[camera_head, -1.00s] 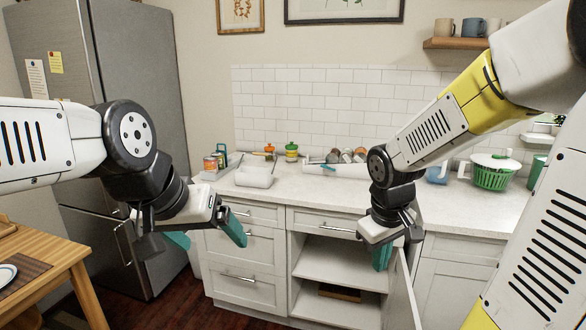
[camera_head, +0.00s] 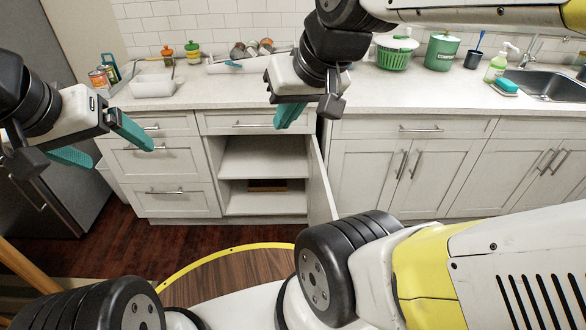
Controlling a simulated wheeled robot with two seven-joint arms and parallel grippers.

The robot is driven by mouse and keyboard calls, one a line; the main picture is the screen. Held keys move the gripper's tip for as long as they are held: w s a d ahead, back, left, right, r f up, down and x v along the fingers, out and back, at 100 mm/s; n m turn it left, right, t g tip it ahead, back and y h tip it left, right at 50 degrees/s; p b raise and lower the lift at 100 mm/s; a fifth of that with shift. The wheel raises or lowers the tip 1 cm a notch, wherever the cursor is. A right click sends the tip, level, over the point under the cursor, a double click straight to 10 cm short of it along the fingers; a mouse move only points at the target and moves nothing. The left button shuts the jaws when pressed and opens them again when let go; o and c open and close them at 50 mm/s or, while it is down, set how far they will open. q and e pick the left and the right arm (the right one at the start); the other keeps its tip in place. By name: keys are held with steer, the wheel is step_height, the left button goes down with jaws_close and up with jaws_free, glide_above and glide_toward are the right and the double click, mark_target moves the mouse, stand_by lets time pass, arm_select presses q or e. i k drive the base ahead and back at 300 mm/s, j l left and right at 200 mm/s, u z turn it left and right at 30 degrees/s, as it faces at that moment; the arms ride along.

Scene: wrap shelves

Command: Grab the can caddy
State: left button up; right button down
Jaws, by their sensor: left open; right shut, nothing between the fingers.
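What looks like the can caddy (camera_head: 111,69) stands on the counter's far left end, with a teal upright part and cans (camera_head: 99,79) at it. It is small in view, so its shape and grip are hard to make out. My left gripper (camera_head: 100,144) is at the left, in front of the drawers and lower in the picture than the caddy. Its teal fingers are spread and empty. My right gripper (camera_head: 288,115) is near the counter's front edge, right of the caddy, with its fingers together and nothing held.
A white container (camera_head: 152,87) is right of the caddy. A green basket (camera_head: 394,54) and a sink (camera_head: 549,85) are to the right.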

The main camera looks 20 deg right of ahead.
mark_target(145, 86)
steer(key=l+u, duration=0.1)
steer(key=l, duration=0.4)
steer(key=k+l, duration=0.1)
steer(key=l, duration=0.4)
steer(key=l+u, duration=0.15)
steer(key=l, duration=0.4)
steer(key=k+l+u, duration=0.1)
steer(key=l, duration=0.4)
steer(key=k+l+u, duration=0.1)
steer(key=l, duration=0.4)
steer(key=i+j, duration=0.15)
steer(key=j, duration=0.25)
steer(key=i+j+u, duration=0.1)
steer(key=j, duration=0.25)
steer(key=i+j, duration=0.25)
steer(key=i+j+u, duration=0.1)
steer(key=j, duration=0.4)
steer(key=i+j, duration=0.25)
steer(key=i+j+u, duration=0.2)
steer(key=i, duration=0.25)
steer(key=i+u, duration=0.15)
steer(key=i, duration=0.35)
steer(key=i+l+u, duration=0.1)
steer(key=i+l, duration=0.15)
steer(key=l, duration=0.15)
steer(key=i+l, duration=0.3)
steer(key=l+u, duration=0.05)
steer(key=l, duration=0.05)
